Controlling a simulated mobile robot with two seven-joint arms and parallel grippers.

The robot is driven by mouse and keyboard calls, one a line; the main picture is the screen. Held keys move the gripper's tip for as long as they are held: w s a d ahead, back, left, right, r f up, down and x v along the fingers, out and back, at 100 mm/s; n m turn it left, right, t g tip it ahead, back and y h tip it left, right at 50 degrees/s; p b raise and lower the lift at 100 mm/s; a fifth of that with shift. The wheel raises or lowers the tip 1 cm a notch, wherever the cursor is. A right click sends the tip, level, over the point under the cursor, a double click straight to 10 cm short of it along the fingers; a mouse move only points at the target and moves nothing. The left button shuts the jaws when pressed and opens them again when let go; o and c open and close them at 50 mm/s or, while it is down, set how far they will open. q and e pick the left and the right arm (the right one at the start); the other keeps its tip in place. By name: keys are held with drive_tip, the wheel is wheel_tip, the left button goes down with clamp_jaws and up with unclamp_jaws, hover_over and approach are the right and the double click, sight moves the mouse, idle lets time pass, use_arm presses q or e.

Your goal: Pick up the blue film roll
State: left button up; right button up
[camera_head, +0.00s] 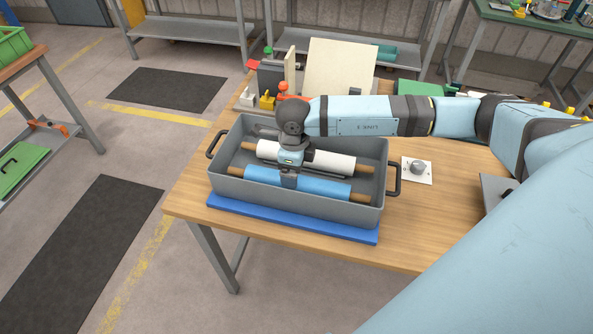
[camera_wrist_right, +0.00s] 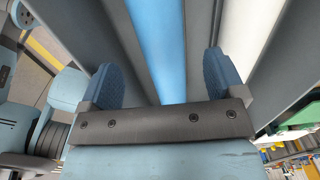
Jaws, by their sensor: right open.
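The blue film roll (camera_head: 322,188) lies in the near side of a grey tub (camera_head: 230,190), its brown core ends showing. A white roll (camera_head: 330,162) lies behind it in the same tub. My right gripper (camera_head: 288,182) points down over the blue roll, left of its middle. In the right wrist view, the open fingers of my right gripper (camera_wrist_right: 160,80) stand on either side of the blue roll (camera_wrist_right: 158,45), and the white roll (camera_wrist_right: 248,35) is outside them. I cannot tell whether a finger touches the roll. My left gripper is not in view.
The tub has black handles (camera_head: 394,180) and stands on a blue mat (camera_head: 290,221) on a wooden table (camera_head: 420,235). A white plate with a grey knob (camera_head: 417,169) is right of the tub. Coloured parts and upright panels (camera_head: 338,68) stand behind it.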

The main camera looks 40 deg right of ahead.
drive_tip(key=f, duration=0.1)
drive_tip(key=f+p, duration=0.1)
drive_tip(key=f, duration=0.2)
drive_tip(key=shift+s+d+f, duration=0.2)
drive_tip(key=shift+d+f, duration=0.05)
drive_tip(key=shift+f, duration=0.6)
drive_tip(key=c, duration=1.1)
